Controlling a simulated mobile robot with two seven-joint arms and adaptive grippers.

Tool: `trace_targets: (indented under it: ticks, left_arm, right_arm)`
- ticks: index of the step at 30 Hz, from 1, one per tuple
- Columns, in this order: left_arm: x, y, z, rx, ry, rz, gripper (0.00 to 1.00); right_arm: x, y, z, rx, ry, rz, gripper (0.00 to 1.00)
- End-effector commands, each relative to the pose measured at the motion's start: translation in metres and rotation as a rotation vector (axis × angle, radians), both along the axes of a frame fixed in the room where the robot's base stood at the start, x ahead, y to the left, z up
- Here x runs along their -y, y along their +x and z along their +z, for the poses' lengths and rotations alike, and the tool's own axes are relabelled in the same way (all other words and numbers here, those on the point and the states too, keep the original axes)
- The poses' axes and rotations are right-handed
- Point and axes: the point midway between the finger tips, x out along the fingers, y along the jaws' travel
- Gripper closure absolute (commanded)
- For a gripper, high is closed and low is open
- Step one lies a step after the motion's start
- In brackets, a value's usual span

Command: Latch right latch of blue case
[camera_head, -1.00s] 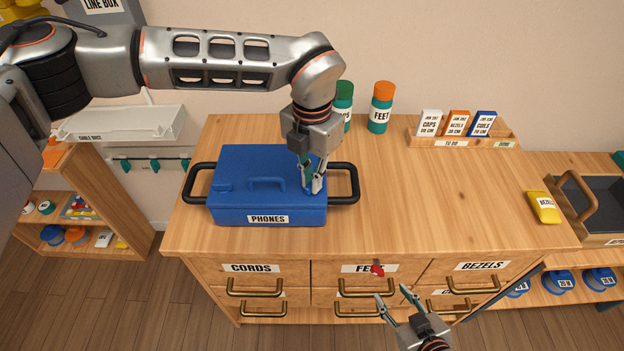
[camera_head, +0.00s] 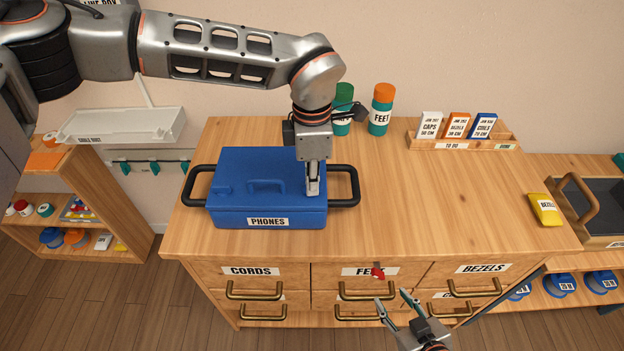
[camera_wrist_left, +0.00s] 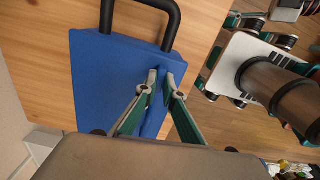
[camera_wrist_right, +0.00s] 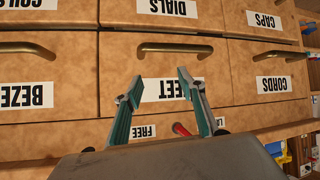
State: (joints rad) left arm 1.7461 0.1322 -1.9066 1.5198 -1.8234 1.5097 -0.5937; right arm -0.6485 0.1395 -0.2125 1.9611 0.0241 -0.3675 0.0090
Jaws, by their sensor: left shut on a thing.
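The blue case (camera_head: 235,200), labelled PHONES, lies closed on the wooden cabinet top, with a black handle at each side. My left gripper (camera_head: 313,192) points down at the right part of its lid. In the left wrist view, the left gripper's fingertips (camera_wrist_left: 160,82) are close together on a narrow blue part of the case (camera_wrist_left: 110,85), apparently the right latch; the fingers hide most of it. My right gripper (camera_head: 393,305) is open and empty in front of the drawers; it also shows in the right wrist view (camera_wrist_right: 158,88).
Green-capped and orange-capped FEET (camera_head: 380,110) bottles stand behind the case. A card rack (camera_head: 460,142) stands at the back right, and a yellow BEZELS packet (camera_head: 545,209) lies at the right edge. The cabinet top's middle is clear.

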Motion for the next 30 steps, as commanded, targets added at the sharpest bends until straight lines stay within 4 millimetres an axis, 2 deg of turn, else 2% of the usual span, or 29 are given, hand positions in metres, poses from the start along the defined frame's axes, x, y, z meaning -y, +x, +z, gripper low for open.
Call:
trace_targets:
  ticks: [9, 23, 24, 25, 30]
  left_arm:
    - [0.0002, 0.0001, 0.0004, 0.0, 0.0, -0.089, 1.0]
    - [0.0003, -0.0002, 0.0002, 0.0, 0.0, -0.1, 1.0]
    - [0.0003, -0.0002, 0.0002, 0.0, 0.0, -0.1, 0.84]
    - [0.0003, -0.0002, 0.0002, 0.0, 0.0, -0.1, 0.77]
    - [0.0002, -0.0002, 0.0001, 0.0, 0.0, -0.099, 0.75]
  right_arm:
    - [0.0, 0.0002, 0.0006, 0.0, 0.0, 0.0, 0.6]
    - [-0.0001, 0.0002, 0.0008, 0.001, 0.0, 0.0, 0.6]
    - [-0.0001, 0.0002, 0.0009, 0.001, 0.0, 0.0, 0.6]
    - [-0.0001, 0.0002, 0.0009, 0.001, 0.0, 0.0, 0.6]
    - [0.0, 0.0003, 0.001, 0.001, 0.0, 0.0, 0.6]
